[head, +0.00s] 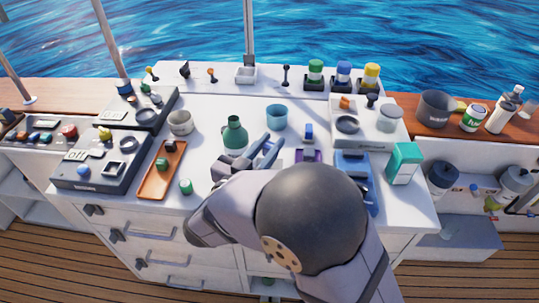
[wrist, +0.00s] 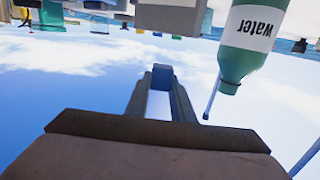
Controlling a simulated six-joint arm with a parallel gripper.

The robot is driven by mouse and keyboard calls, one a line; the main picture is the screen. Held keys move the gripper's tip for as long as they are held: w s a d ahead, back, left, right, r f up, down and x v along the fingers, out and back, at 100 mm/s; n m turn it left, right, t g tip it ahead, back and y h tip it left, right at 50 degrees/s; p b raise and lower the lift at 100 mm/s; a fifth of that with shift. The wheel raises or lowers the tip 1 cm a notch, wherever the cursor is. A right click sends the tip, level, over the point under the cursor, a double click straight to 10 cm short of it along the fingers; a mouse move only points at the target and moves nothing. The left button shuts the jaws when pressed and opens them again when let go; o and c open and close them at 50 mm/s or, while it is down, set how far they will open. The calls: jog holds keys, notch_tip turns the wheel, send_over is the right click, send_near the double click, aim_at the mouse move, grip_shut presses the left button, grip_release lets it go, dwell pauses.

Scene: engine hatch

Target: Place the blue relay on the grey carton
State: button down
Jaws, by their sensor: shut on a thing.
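My gripper (head: 268,151) is over the middle of the white counter, just right of the green bottle (head: 235,133). In the wrist view my gripper (wrist: 161,98) is shut on a blue piece (wrist: 162,76), which I take to be the blue relay. The relay is between the fingertips, clear of any surface in that view. In the head view I cannot make it out at the fingers. I cannot pick out the grey carton with certainty. A pale grey shape (wrist: 170,17) is cut off at the top of the upside-down wrist view.
A light blue cup (head: 277,116) stands just behind my gripper. The green bottle, marked water, also shows close by in the wrist view (wrist: 250,45). A small blue block (head: 308,131), an orange tray (head: 155,185) and a teal-and-white box (head: 404,163) stand around.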

jog(key=shift+f, duration=1.8)
jog(key=shift+f, duration=0.15)
jog(key=c, duration=1.5)
grip_release()
jog(key=shift+c, duration=0.2)
jog(key=b+v, duration=0.2)
jog(key=v, duration=1)
